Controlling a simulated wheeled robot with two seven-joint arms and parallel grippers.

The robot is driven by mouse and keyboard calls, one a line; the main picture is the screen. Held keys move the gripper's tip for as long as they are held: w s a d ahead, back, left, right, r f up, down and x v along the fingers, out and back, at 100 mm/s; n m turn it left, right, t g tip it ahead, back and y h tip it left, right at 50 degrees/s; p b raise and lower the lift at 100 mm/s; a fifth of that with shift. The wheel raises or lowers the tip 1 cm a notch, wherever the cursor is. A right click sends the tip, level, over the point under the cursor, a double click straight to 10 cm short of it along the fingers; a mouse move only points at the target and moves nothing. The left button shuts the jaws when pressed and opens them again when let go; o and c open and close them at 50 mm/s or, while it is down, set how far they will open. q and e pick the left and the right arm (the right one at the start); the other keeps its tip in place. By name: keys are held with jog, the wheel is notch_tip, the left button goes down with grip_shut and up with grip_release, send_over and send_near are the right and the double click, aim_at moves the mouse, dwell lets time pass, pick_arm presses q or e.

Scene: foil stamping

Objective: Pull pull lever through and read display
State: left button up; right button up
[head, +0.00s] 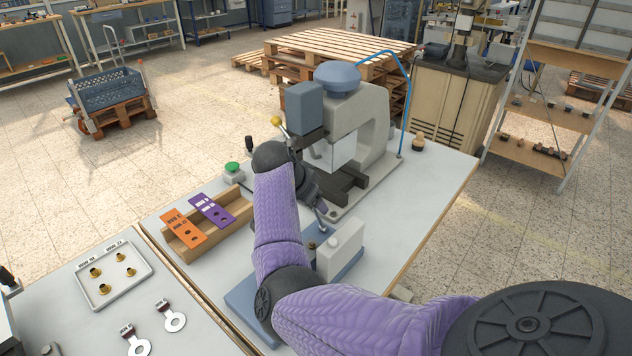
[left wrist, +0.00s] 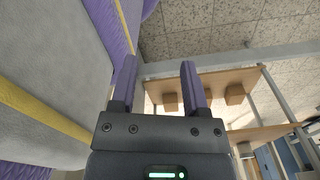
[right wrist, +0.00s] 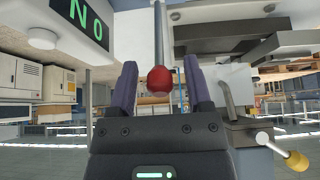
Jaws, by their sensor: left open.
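The red ball knob (right wrist: 160,80) of a metal lever is between the spread fingers of my right gripper (right wrist: 160,85) in the right wrist view, with a gap on each side. Its rod runs to the picture's top. A dark display (right wrist: 80,20) at upper left shows green letters that look like N O; I cannot tell if this view is upside down. In the head view my right arm reaches the grey stamping press (head: 362,120) and hides most of the gripper and the red knob. My left gripper (left wrist: 160,75) is open and empty.
A yellow-knobbed lever (right wrist: 296,160) sits near my right gripper; a yellow knob (head: 276,121) also shows beside the press. An orange card (head: 183,231) and a purple card (head: 212,210) rest on a wooden holder. A white tray (head: 108,296) holds brass pieces.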

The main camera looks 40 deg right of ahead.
grip_shut()
jog(key=shift+d+r, duration=0.25)
jog(key=shift+d, duration=0.55)
jog(key=d+f+b, duration=0.2)
jog(key=d+b, duration=0.4)
jog(key=d, duration=0.3)
jog(key=shift+w, duration=0.45)
jog(key=shift+d, duration=0.1)
